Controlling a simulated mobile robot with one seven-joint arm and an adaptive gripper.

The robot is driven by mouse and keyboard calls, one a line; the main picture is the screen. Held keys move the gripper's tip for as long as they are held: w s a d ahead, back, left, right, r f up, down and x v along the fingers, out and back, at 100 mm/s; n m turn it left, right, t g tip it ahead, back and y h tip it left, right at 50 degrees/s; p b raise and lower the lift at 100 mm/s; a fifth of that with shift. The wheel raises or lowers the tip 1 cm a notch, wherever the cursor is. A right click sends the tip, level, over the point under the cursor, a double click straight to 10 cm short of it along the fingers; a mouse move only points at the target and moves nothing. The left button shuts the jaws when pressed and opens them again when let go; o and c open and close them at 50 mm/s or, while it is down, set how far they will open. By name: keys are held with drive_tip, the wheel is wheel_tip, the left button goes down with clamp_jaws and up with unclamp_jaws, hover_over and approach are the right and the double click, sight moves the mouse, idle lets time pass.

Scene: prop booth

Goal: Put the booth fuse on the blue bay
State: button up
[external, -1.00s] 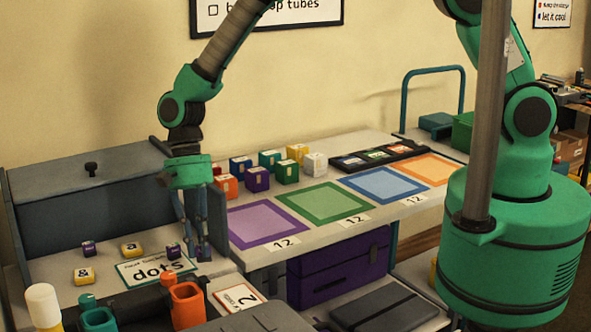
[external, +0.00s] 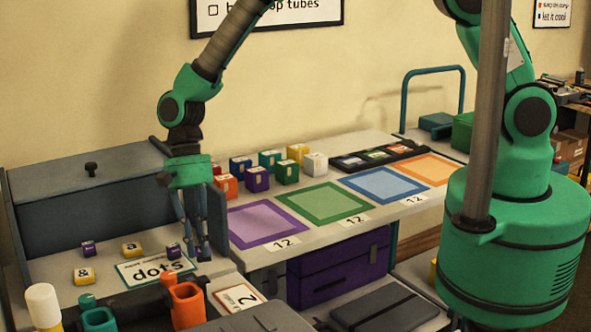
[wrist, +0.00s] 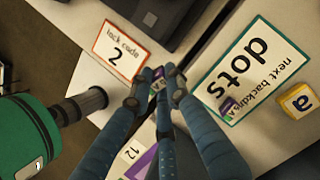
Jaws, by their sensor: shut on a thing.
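My gripper (external: 203,254) is low over the front right part of the left-hand counter, beside the "dots" card. In the wrist view its fingertips (wrist: 160,86) are closed around a small purple block (wrist: 168,71) with a pale marked face, mostly covered by the fingers. I cannot tell whether this block is the booth fuse, or whether it still touches the counter. In the external view the fingers hide it. The blue bay (external: 381,185) is a blue-framed square on the right-hand shelf, bare, between the green and orange squares.
Several coloured blocks (external: 257,179) stand behind the purple square (external: 263,225). A dark tray (external: 375,156) lies behind the blue bay. Small yellow (external: 84,276) and purple blocks (external: 88,248) lie near the "dots" card (external: 152,273). An orange cup (external: 186,304) stands in front.

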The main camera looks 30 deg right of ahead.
wheel_tip(320, 180, up, 18)
drive_tip(key=w+d+m, duration=0.2)
drive_tip(key=w+d, duration=0.3)
drive_tip(key=d, duration=0.6)
drive_tip(key=w+d+r+m+y+b, duration=0.1)
drive_tip(key=w+d+m, duration=0.1)
drive_tip(key=w+d, duration=0.4)
drive_tip(key=w+d+m+t+y+b, duration=0.1)
drive_tip(key=w+d, duration=0.5)
drive_tip(key=d, duration=1)
drive_tip(key=shift+w+d+r+m, duration=0.15)
drive_tip(key=shift+w+d+m, duration=0.05)
drive_tip(key=shift+m, duration=0.7)
drive_tip(key=d+m, duration=0.1)
drive_tip(key=d, duration=0.4)
drive_tip(key=d+m, duration=0.1)
drive_tip(key=d, duration=0.5)
drive_tip(key=d+m+t+y, duration=0.1)
drive_tip(key=d, duration=0.4)
drive_tip(key=shift+s+d+b, duration=0.35)
drive_tip(key=shift+s+b, duration=0.05)
drive_tip(key=s+d+f+m+t+b, duration=0.15)
drive_tip(key=s+d, duration=0.25)
drive_tip(key=d, duration=0.4)
drive_tip(key=s+d+m, duration=0.3)
drive_tip(key=s+d, duration=0.1)
drive_tip(key=d, duration=0.4)
drive_tip(key=shift+y, duration=0.3)
drive_tip(key=f, duration=1.8)
drive_tip(key=shift+d, duration=0.2)
